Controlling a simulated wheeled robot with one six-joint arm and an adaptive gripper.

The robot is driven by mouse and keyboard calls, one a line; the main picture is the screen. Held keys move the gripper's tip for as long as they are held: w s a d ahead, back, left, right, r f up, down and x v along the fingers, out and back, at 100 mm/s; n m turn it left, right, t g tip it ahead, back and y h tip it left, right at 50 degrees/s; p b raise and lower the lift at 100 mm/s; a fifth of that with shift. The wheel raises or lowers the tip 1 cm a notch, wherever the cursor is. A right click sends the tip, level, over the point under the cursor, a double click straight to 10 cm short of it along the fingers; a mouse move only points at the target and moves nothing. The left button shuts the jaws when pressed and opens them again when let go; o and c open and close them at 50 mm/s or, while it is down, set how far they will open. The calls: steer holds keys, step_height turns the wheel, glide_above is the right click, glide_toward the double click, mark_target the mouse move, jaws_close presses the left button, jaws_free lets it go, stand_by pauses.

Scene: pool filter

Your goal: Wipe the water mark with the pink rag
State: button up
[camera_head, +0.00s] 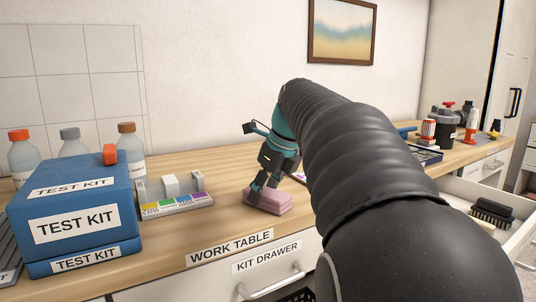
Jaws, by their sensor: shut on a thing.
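The pink rag (268,201) is a folded block on the wooden work table (220,205), near the front edge. My gripper (262,188) points down from above and is shut on the rag. The rag appears to touch the table top. I cannot make out the water mark; the rag, my gripper or my arm may hide it. My arm covers the middle and right of the view.
A blue test kit box (75,215) stands at the left, with several bottles (130,145) behind it. A colour strip holder (174,203) sits left of the rag. At the right, an open drawer (470,195) holds a black brush (492,212).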

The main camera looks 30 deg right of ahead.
steer(key=shift+d, duration=0.5)
steer(key=shift+a+r, duration=0.1)
steer(key=shift+r, duration=3.95)
